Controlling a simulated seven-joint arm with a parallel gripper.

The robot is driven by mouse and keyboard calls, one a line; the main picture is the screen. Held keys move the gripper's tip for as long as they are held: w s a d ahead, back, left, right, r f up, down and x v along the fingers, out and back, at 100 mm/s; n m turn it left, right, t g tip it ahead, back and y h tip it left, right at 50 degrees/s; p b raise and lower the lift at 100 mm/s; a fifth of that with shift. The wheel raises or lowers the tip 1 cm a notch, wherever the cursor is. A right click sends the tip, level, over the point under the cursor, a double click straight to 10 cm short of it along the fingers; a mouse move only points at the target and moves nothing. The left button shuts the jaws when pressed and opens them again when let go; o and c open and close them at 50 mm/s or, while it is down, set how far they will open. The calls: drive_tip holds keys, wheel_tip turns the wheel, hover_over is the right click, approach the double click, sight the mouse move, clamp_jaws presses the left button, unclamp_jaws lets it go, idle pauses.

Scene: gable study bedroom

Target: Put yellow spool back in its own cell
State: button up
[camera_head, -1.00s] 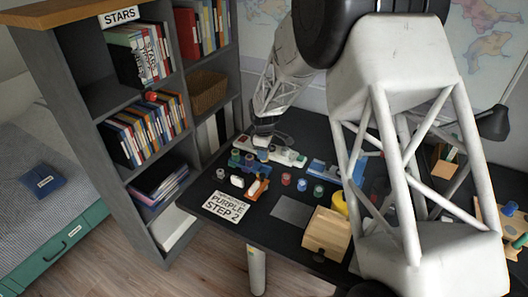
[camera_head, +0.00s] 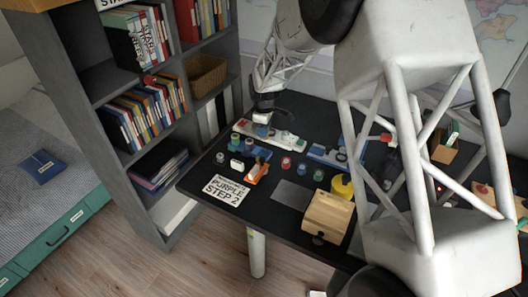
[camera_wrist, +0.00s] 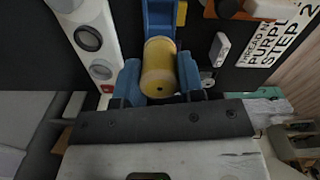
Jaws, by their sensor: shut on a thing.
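The yellow spool (camera_wrist: 158,68) is between the two blue fingers of my gripper (camera_wrist: 159,82) in the wrist view. The gripper is shut on it. In the head view my gripper (camera_head: 263,117) is at the back left of the black desk, by the long white rack (camera_head: 284,138); the spool cannot be made out there. In the wrist view the white rack (camera_wrist: 88,14) with round dark recesses lies to the left of the fingers. A blue piece (camera_wrist: 160,20) lies beyond the spool, with a small yellow part at its right. I cannot tell which cell belongs to the spool.
Several coloured spools stand on the desk, including a red one (camera_head: 286,162) and a green one (camera_head: 318,175). A blue rack (camera_head: 322,154), a wooden box (camera_head: 327,214), a round yellow thing (camera_head: 342,187) and a "PURPLE STEP 2" sign (camera_head: 229,190) are also there. The bookshelf (camera_head: 200,180) borders the desk's left.

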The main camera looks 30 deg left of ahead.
drive_tip(key=shift+f, duration=2.75)
drive_tip(key=shift+f, duration=0.1)
drive_tip(key=shift+f, duration=1.8)
drive_tip(key=o, duration=0.9)
drive_tip(key=shift+f, duration=0.15)
wheel_tip(320, 180, up, 12)
drive_tip(key=shift+r, duration=0.2)
